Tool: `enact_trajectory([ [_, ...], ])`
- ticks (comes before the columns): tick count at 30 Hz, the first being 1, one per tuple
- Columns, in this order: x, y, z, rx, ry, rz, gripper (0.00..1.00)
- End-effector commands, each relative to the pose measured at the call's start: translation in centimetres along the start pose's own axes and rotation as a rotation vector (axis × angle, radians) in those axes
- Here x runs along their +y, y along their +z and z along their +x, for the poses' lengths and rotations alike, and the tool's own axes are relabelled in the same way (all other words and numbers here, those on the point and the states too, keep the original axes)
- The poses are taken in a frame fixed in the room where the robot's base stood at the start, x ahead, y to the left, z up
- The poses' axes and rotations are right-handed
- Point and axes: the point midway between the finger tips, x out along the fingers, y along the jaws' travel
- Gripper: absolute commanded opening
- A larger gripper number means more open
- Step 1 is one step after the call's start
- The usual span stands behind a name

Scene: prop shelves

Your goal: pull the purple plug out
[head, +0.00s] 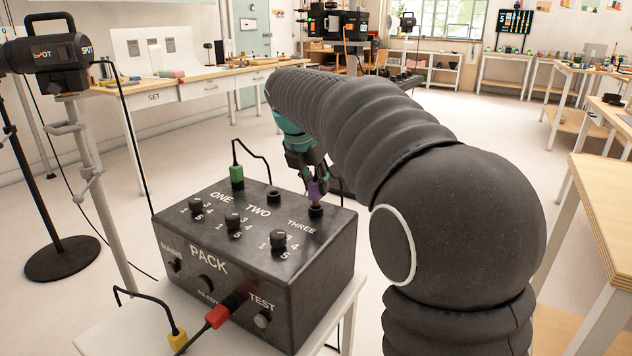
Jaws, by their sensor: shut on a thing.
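The purple plug (317,191) is upright at socket THREE, on the back right of the black PACK box's top (262,262). Its lower end meets or sits just over the dark socket (316,210); I cannot tell how deep it is. My gripper (314,176) comes down from above and is shut on the purple plug. My arm hides part of the area behind and to the right of it.
A green plug (237,175) stands in socket ONE; socket TWO (273,196) is empty. A red plug (218,315) is at the box's front, and a yellow plug (177,339) lies on the white stand (130,338). A lamp (62,250) stands left.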

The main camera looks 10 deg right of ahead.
Motion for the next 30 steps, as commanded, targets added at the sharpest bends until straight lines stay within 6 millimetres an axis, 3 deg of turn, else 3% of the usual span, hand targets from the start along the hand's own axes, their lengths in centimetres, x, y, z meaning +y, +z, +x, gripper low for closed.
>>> enact_trajectory([
  [30, 0.0, 1.0, -2.4, 0.0, 0.0, 0.0, 0.0],
])
